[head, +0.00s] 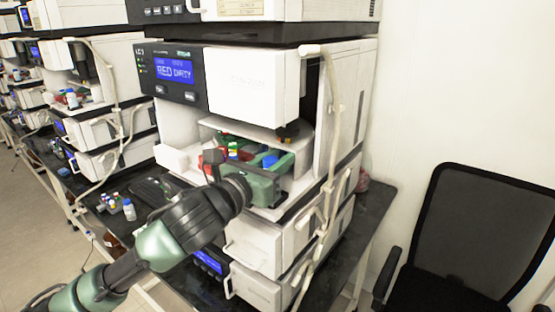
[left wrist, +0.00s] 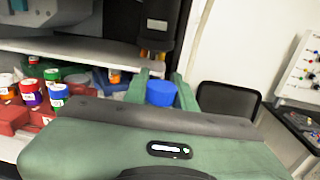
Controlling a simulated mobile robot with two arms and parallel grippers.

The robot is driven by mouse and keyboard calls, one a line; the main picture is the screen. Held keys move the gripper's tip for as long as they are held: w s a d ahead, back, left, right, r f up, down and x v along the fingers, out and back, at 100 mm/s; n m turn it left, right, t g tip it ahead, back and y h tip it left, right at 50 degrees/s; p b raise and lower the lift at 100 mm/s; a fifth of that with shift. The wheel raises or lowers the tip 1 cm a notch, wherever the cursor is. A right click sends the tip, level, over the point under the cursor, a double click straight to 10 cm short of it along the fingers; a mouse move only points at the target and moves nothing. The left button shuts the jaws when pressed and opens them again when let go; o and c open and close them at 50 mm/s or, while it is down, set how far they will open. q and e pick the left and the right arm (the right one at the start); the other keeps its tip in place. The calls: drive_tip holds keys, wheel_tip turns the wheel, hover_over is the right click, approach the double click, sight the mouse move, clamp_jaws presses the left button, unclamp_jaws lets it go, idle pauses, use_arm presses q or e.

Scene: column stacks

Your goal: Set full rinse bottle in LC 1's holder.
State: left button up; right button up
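An instrument with a blue screen reading "RED DIRTY" (head: 175,69) stands ahead; its small LC number is hard to read. My left gripper (head: 268,172) reaches into its open bay from the front. A blue-capped bottle (head: 270,160) sits between its green fingers. In the left wrist view the blue cap (left wrist: 161,93) shows between both fingers, which look closed against it; the bottle's body is hidden. Left of it, a red holder (head: 212,160) has several capped bottles; red, green and blue caps (left wrist: 57,92) show in the wrist view. My right gripper is not in view.
A white shelf plate (left wrist: 75,50) hangs over the bay, close above the gripper. Small bottles (head: 129,210) stand on the dark bench at left. A pale hose (head: 331,130) runs down the instrument's right side. A black chair (head: 470,240) stands at right.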

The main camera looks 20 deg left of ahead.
use_arm(q)
drive_tip(key=o, duration=0.5)
